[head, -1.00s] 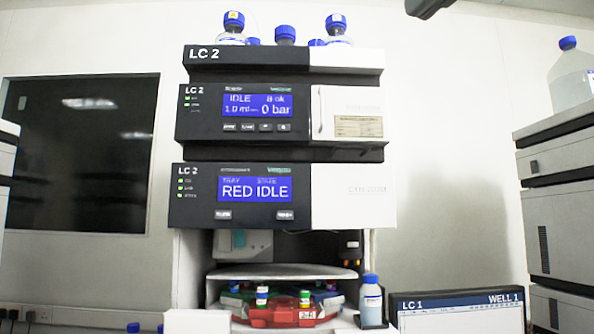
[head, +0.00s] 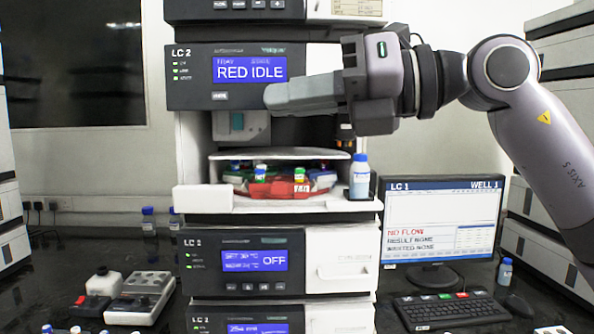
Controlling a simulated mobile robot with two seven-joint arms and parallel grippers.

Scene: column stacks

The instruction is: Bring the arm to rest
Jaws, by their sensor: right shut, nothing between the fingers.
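My right arm (head: 535,125) comes in from the right. It reaches across in front of the LC 2 stack (head: 185,75). My right gripper (head: 268,97) points left and is shut, with nothing held. My left gripper is not in view.
Below the gripper is an open bay with a red tray (head: 275,188) of capped vials. A blue-capped bottle (head: 360,178) stands at its right. A monitor (head: 440,220), keyboard (head: 450,308) and mouse are at lower right. A control box (head: 140,295) is at lower left.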

